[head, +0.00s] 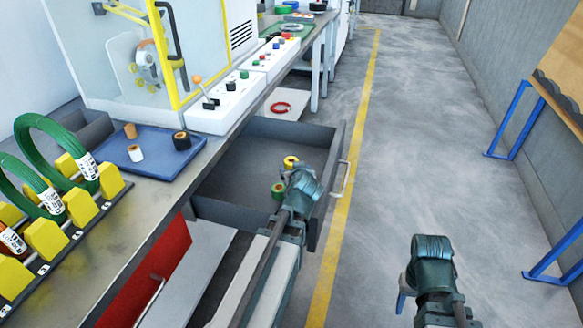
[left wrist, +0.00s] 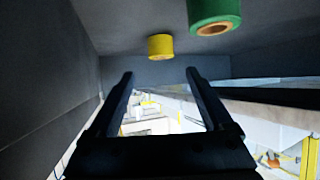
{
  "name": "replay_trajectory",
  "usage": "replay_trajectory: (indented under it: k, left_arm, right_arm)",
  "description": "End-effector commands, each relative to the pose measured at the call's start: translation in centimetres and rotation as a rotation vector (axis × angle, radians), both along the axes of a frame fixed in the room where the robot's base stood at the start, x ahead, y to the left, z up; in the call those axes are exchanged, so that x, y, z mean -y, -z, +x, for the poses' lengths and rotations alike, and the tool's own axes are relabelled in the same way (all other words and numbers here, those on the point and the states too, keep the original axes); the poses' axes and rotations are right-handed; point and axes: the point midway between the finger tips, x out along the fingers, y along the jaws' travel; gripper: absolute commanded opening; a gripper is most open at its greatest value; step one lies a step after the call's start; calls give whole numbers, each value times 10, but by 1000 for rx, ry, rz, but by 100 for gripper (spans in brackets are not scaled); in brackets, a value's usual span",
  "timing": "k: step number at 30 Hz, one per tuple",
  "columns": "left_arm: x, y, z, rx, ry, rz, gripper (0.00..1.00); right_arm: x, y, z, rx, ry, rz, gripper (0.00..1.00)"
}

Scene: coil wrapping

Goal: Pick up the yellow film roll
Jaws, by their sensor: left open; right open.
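The yellow film roll (head: 291,161) lies on the floor of the open grey drawer (head: 236,172). A green roll (head: 278,189) is in the drawer just nearer to me. My left arm reaches over the drawer; its wrist is beside both rolls and its fingers are hidden in the head view. In the left wrist view my left gripper (left wrist: 160,75) is open and empty. The yellow roll (left wrist: 160,46) shows beyond and between its fingertips, apart from them; the green roll (left wrist: 214,15) is to the right. My right gripper (head: 402,291) is open over the floor at right, away from the drawer.
A blue tray (head: 160,172) on the bench holds several rolls. Green coils (head: 50,135) stand in a yellow-block rack (head: 70,235) at left. The drawer handle (head: 343,178) sticks out right. A red cabinet door (head: 150,275) is below the bench. The aisle floor is clear.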

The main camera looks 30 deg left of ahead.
Motion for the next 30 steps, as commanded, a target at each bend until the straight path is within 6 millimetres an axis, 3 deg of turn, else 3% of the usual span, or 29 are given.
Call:
replay_trajectory:
  k: [9,19,30]
  left_arm:
    - [-31,31,44,0,-1,0,84]
    - [-37,33,52,0,-1,0,84]
    - [-62,51,88,0,-1,0,84]
  right_arm:
    - [1,31,0,1,-2,-4,50]
    - [1,33,0,2,-2,-4,50]
    - [0,51,1,2,-6,-2,50]
